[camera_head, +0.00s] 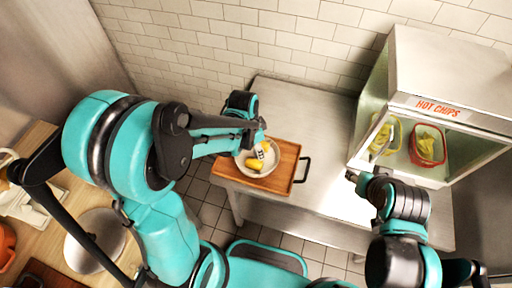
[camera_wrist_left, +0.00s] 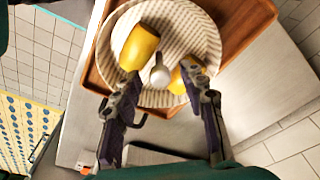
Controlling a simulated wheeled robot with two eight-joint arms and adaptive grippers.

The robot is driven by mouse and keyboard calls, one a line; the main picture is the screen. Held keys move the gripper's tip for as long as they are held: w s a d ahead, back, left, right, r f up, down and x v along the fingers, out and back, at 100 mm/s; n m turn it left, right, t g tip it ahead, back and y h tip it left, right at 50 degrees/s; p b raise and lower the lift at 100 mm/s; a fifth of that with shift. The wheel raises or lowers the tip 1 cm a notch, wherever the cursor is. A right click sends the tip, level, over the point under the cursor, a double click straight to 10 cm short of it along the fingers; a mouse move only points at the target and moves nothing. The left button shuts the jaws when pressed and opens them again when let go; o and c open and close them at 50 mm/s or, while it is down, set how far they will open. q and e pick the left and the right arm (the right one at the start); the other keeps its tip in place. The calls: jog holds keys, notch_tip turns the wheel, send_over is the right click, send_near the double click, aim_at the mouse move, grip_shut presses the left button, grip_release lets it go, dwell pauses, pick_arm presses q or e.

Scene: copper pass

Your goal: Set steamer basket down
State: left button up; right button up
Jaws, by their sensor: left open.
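The steamer basket (camera_head: 243,162), a round pale ribbed dish, is on the wooden tray (camera_head: 282,180) on the steel counter. In the left wrist view the basket (camera_wrist_left: 190,35) holds two yellow pieces (camera_wrist_left: 140,47) and a small white rounded thing (camera_wrist_left: 160,75). My left gripper (camera_head: 258,146) is over the basket. In the left wrist view its two fingers (camera_wrist_left: 160,85) are spread apart over the near part of the basket, with nothing held between them. I cannot tell if the fingertips touch the yellow pieces. My right gripper (camera_head: 354,177) is near the chip cabinet, and its fingers are unclear.
The hot chips cabinet (camera_head: 440,106) stands on the right of the counter, with baskets of yellow food (camera_head: 427,146) inside. The steel counter (camera_head: 325,130) is bare between tray and cabinet. A tiled wall is behind. A wooden worktop with a round lid (camera_head: 97,240) is at left.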

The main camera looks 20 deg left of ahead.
pick_arm(q)
jog(key=shift+r, duration=0.1)
jog(key=shift+r+p, duration=0.3)
jog(key=shift+r, duration=0.05)
notch_tip(320, 180, up, 11)
jog(key=s+a+p, duration=0.1)
jog(key=p, duration=0.2)
jog(key=s+a+r+n+t+y, duration=0.1)
jog(key=s+a+r+n+t, duration=0.2)
jog(key=s+r+n+t, duration=0.2)
jog(key=shift+s+a+r+n+t, duration=0.2)
jog(key=shift+s+n+t, duration=0.3)
jog(key=shift+s+n, duration=1.35)
jog(key=shift+w+n, duration=0.35)
jog(key=shift+w, duration=0.05)
notch_tip(320, 180, down, 13)
jog(key=b, duration=1.3)
jog(key=shift+f, duration=0.1)
